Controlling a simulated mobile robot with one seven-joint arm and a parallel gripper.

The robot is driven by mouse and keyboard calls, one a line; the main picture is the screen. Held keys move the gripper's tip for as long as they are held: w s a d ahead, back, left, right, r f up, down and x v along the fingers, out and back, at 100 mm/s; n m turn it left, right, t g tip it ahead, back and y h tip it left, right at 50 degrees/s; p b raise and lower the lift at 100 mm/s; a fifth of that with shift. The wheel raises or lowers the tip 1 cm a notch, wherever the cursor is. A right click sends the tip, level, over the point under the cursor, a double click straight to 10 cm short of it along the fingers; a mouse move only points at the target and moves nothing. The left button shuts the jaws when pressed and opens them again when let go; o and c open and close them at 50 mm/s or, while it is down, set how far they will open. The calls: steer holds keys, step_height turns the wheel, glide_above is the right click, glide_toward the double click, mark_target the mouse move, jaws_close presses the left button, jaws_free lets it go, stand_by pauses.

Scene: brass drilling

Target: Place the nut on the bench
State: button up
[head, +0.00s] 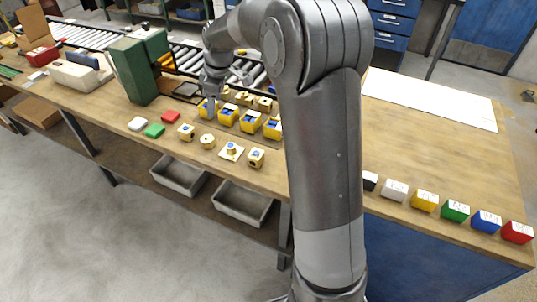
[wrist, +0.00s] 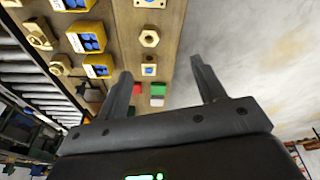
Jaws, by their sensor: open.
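A brass hexagonal nut (head: 207,141) lies on the wooden bench (head: 420,110), in the front row of brass parts. It also shows in the wrist view (wrist: 149,38), lying flat with its hole up, beyond my fingertips. My gripper (wrist: 160,66) is open, with nothing visible between its two fingers. In the head view my gripper (head: 210,100) is by the leftmost yellow bin, set back from the nut and apart from it. My arm hides part of the bench's middle.
Brass parts stand either side of the nut: a block (head: 186,131) and a flanged piece (head: 231,151). Yellow bins (head: 251,121) with blue contents stand behind. A green machine (head: 140,68) rises at left. Red, green and white blocks (head: 154,130) lie near the front edge.

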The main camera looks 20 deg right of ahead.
steer(key=s+d+r+m+t+h, duration=0.1)
steer(key=s+d+r+m, duration=0.3)
steer(key=s, duration=0.6)
steer(key=s+a+r+m+t+h, duration=0.1)
steer(key=s+r+m, duration=0.2)
steer(key=s+r, duration=0.5)
steer(key=s+d+f+m+t, duration=0.1)
steer(key=s+f+m, duration=0.1)
steer(key=s, duration=0.7)
steer(key=s+d+f+m+t, duration=0.1)
steer(key=s+d+m, duration=0.1)
steer(key=s, duration=0.6)
steer(key=shift+s+f+m, duration=0.4)
steer(key=shift+m, duration=0.5)
